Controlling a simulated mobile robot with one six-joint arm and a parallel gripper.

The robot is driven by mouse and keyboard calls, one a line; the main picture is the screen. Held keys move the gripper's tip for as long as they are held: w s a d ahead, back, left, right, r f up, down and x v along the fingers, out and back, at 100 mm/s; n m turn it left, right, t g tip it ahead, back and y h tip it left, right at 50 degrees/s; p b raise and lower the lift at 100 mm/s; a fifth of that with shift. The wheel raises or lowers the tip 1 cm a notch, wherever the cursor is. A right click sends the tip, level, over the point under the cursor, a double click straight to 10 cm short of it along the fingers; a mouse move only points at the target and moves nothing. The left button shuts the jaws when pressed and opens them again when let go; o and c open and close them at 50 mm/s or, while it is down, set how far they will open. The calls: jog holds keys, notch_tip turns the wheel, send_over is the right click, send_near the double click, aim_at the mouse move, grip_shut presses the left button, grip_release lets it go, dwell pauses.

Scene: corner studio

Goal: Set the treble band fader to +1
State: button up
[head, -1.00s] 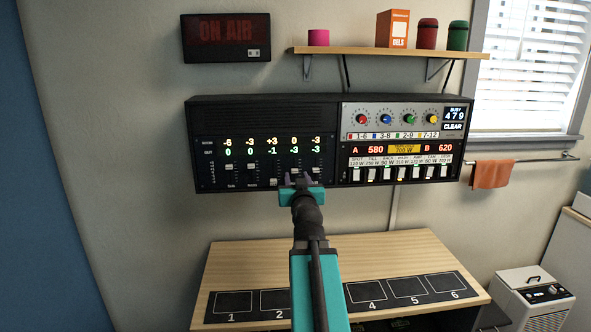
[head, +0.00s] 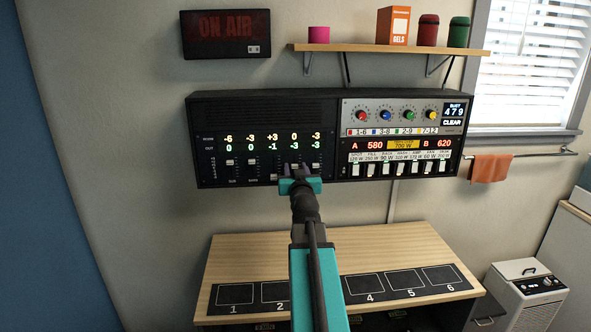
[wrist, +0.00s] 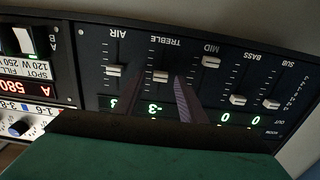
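The treble fader (wrist: 160,76) is a pale cap on a vertical slot of the black equaliser panel (head: 260,118), which appears upside down in the wrist view. Its OUT readout (wrist: 153,107) shows -3. The ROOM row above reads 0 for that band in the head view. My gripper (head: 300,170) is at the panel's lower right. In the wrist view the two dark fingers of my gripper (wrist: 161,84) stand apart, one on each side of the treble cap. No contact with the cap is clear. In the head view my gripper hides the treble slot.
The air fader (wrist: 115,70) and mid fader (wrist: 211,62) flank the treble slot closely. The bass fader (wrist: 237,100) and sub fader (wrist: 272,103) are farther right. A lighting unit (head: 400,112) adjoins the panel. A wooden desk (head: 330,250) stands below.

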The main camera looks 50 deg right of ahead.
grip_shut()
jog(key=shift+r, duration=0.65)
grip_release()
jog(key=shift+s+a, duration=0.1)
